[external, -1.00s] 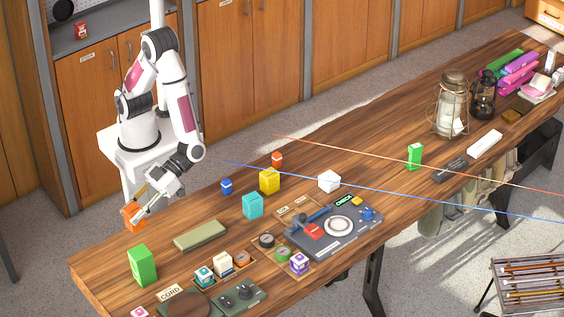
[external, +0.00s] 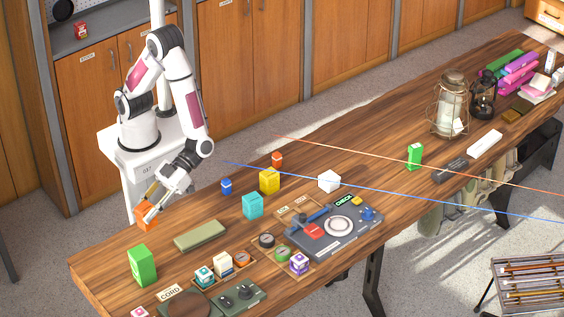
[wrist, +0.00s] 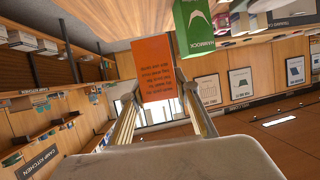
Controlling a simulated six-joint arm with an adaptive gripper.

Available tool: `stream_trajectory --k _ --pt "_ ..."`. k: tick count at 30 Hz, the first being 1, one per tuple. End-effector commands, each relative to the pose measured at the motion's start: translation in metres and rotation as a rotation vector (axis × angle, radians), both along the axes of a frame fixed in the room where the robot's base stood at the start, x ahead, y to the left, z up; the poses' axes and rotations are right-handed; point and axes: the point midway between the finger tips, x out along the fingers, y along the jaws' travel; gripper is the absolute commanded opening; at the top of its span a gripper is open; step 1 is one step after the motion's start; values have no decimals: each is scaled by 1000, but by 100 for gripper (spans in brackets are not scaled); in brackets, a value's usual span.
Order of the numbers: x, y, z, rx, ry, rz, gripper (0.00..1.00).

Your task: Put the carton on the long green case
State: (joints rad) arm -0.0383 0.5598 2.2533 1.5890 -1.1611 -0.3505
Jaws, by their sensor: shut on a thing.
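An orange carton (external: 145,222) is held in my gripper (external: 150,207), near the left part of the table's back edge. In the wrist view the orange carton (wrist: 156,66) shows dark printed lines and sits between the two fingers of my gripper (wrist: 158,98), which are shut on it. The long green case (external: 200,236) lies flat on the table to the right of the carton and slightly nearer the camera. The carton is apart from the case. Nothing covers the case in the external view.
A green box (external: 142,265) stands in front of the carton; a green box marked Hammock also shows in the wrist view (wrist: 197,28). A grey gadget board (external: 325,244) lies farther right.

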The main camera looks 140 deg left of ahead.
Motion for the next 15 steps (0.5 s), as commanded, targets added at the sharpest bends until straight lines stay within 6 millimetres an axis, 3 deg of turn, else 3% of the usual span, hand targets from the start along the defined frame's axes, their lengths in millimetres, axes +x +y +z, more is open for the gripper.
stream_trajectory --k 15 --pt "51 110 14 7 -32 196 6"
